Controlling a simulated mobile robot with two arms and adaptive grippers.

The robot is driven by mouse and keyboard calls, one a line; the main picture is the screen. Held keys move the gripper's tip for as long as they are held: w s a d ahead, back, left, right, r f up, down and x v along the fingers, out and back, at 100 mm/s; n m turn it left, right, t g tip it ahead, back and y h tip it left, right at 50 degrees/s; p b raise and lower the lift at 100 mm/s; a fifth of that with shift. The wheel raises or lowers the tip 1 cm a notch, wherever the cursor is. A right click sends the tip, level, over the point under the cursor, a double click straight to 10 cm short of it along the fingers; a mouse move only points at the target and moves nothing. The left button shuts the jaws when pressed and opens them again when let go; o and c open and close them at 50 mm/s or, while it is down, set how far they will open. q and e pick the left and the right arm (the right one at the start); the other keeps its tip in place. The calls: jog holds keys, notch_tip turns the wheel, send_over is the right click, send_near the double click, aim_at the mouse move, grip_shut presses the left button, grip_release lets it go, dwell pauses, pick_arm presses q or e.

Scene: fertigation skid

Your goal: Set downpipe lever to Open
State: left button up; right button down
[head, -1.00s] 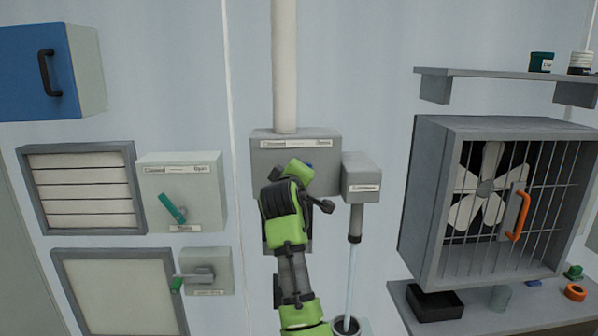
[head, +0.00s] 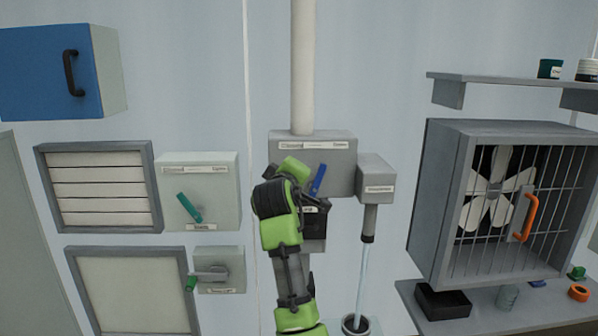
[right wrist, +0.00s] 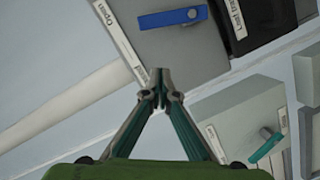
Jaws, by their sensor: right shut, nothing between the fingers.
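The blue downpipe lever (head: 318,180) is on the grey box (head: 345,180) under the white pipe. It points up and slightly right, below a label strip (head: 314,145) with Closed at left and Open at right. In the right wrist view the lever (right wrist: 173,17) is fully visible, with nothing touching it. My right gripper (right wrist: 160,80) is shut and empty, its fingertips near the Closed end of the strip, apart from the lever. In the head view my right arm covers the box's lower left. My left gripper is not in view.
A smaller grey box (head: 376,180) with a spout adjoins on the right. A pale box with a teal lever (head: 190,207) is to the left, above another lever box (head: 220,268). A caged fan (head: 490,200) stands out at the right.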

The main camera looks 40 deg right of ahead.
pick_arm(q)
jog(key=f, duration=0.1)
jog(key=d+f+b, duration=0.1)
jog(key=b, duration=0.1)
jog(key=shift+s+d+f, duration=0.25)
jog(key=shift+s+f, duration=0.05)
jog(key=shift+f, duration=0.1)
pick_arm(e)
jog(key=s+a, duration=0.3)
jog(key=s, duration=0.2)
jog(key=shift+s+r, duration=0.2)
jog(key=shift+s, duration=0.2)
jog(key=shift+a, duration=0.1)
